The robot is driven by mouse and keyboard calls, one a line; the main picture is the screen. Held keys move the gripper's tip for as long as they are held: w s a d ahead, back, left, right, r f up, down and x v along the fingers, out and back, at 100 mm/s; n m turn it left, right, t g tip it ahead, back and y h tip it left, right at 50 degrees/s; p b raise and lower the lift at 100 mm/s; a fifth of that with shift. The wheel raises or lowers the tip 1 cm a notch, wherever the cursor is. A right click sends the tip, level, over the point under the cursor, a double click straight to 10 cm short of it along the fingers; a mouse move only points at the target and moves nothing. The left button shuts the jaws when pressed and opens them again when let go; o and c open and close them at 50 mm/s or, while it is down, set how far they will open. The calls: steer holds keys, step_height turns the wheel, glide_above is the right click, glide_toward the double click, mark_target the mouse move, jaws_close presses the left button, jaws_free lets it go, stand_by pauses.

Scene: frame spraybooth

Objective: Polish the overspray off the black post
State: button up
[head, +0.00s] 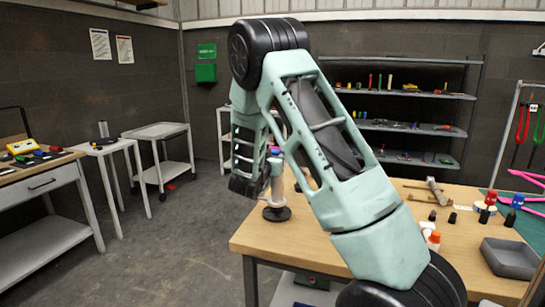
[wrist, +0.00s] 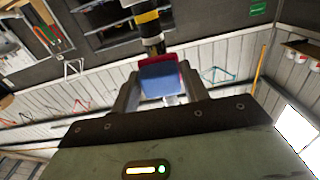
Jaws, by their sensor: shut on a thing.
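My gripper (wrist: 160,88) is shut on a small block (wrist: 160,77) with a blue face and a red edge, seen between the two fingers in the wrist view. A black post with a yellow band (wrist: 149,22) rises just beyond the block there. The block's far edge meets the post's outline, but I cannot tell if they touch. In the head view, my gripper (head: 276,165) is at the table's left end, largely hidden by my arm. Below it is a pale upright on a round black base (head: 277,213). Any overspray is too small to make out.
Shelves (head: 410,95) stand behind.

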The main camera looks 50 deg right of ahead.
mark_target(276, 139)
steer(key=shift+d+f+b, duration=0.1)
steer(key=shift+f+b, duration=1.05)
steer(key=shift+f, duration=0.45)
steer(key=shift+d+r+p, duration=0.1)
steer(key=shift+r+p, duration=2.35)
steer(key=shift+r, duration=1.4)
steer(key=shift+v, duration=2.95)
steer(key=shift+f, duration=0.15)
steer(key=v, duration=0.3)
steer(key=shift+w, duration=0.1)
